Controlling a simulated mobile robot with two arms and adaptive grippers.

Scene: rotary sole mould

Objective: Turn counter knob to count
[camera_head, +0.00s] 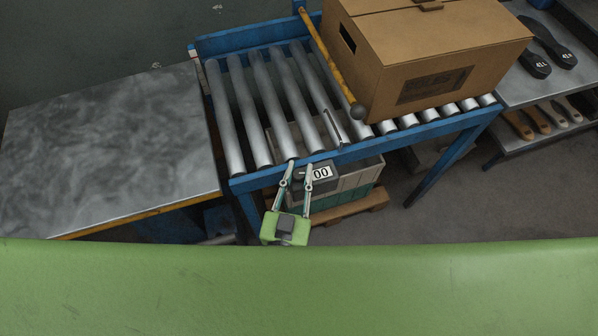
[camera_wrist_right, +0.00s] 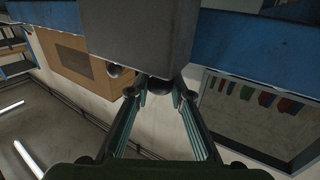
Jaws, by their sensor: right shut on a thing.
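A dark counter box (camera_head: 321,173) with a white display reading 00 is mounted on the blue front rail of the roller conveyor. My right gripper (camera_head: 299,166) reaches up to the counter's left part, with its two fingers astride it. In the right wrist view, a grey housing (camera_wrist_right: 140,38) fills the top. A dark round knob (camera_wrist_right: 158,86) sits under it, between the fingertips of my right gripper (camera_wrist_right: 159,94), which is shut on it. Much of the knob is hidden by the fingers. My left gripper is not in view.
A large cardboard box (camera_head: 440,50) stands on the rollers (camera_head: 265,100). A yellow lever (camera_head: 330,65) with a dark ball end lies beside it. A crate (camera_head: 345,190) is under the conveyor. A bare metal table (camera_head: 110,150) stands at left; shoe soles (camera_head: 535,65) lie at right.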

